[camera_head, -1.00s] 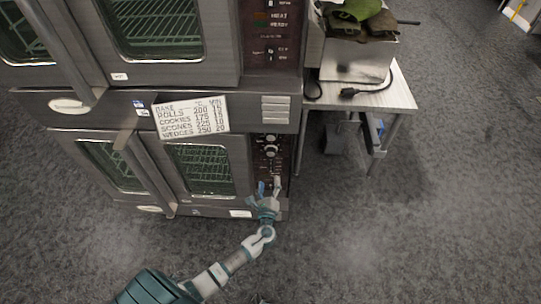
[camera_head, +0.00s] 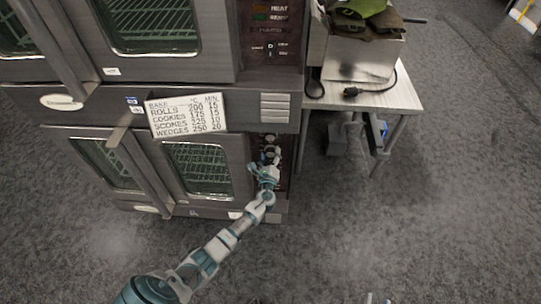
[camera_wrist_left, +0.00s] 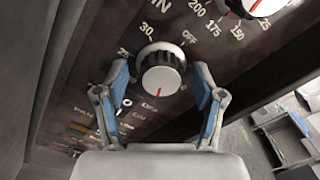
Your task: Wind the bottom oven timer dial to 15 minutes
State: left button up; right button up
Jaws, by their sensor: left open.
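The bottom oven (camera_head: 207,213) has a dark control strip at its right side. In the left wrist view, a black timer dial (camera_wrist_left: 160,72) with a silver face sits among white marks. "OFF" is at its upper right and "30" at its upper left. A red line on its face points down in the picture. My left gripper (camera_head: 262,172) is at the strip in the head view and hides part of it. In the wrist view its two blue-padded fingers (camera_wrist_left: 161,80) are open, one on each side of the dial. Contact with the dial cannot be told.
Another knob (camera_wrist_left: 255,6) with temperature numbers is at the upper right. A card (camera_head: 187,117) of baking temperatures and minutes hangs on the oven front. A metal table (camera_head: 385,98) stands to the right. Small parts at the bottom edge may be my right gripper (camera_head: 378,298).

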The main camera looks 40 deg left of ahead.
pick_arm(q)
jog(key=c, duration=1.1)
jog(key=shift+f+b, duration=0.15)
jog(key=shift+b, duration=0.15)
jog(key=shift+c, duration=0.2)
jog(key=shift+n, duration=0.3)
jog(key=o, duration=1.1)
jog(key=shift+o, duration=0.2)
jog(key=v, duration=1.2)
jog(key=shift+s, duration=0.1)
